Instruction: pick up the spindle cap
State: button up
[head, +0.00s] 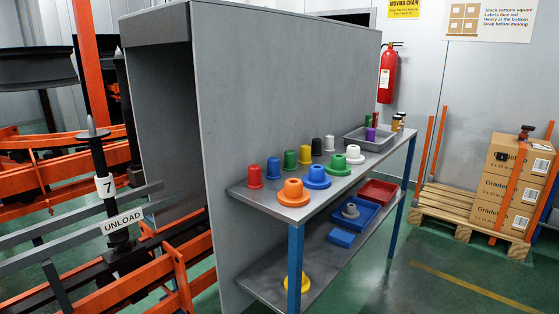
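Cap-like pieces in several colours stand on the grey table; I cannot tell which one is the spindle cap. Plain cups form the back row: red (254,177), blue (273,168), green (290,160), yellow (304,155), black (316,147) and pale grey (329,144). Flanged pieces stand in front: orange (293,191), blue (317,177), green (338,165) and white (353,155). A purple cup (370,135) is at the grey tray (358,142). A black spindle (103,165) with a grey pointed tip stands at left. My gripper is not in view.
The lower shelf holds a blue tray (372,219) with a grey flanged piece (350,211), a red tray (378,192), a blue block (341,238) and a yellow flanged piece (297,282). A tall grey panel (260,90) borders the table.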

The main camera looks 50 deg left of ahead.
aim_at(305, 155)
jog(key=k, duration=1.2)
jog(key=u, duration=1.85)
jog(key=i, duration=1.05)
jog(key=u, duration=0.05)
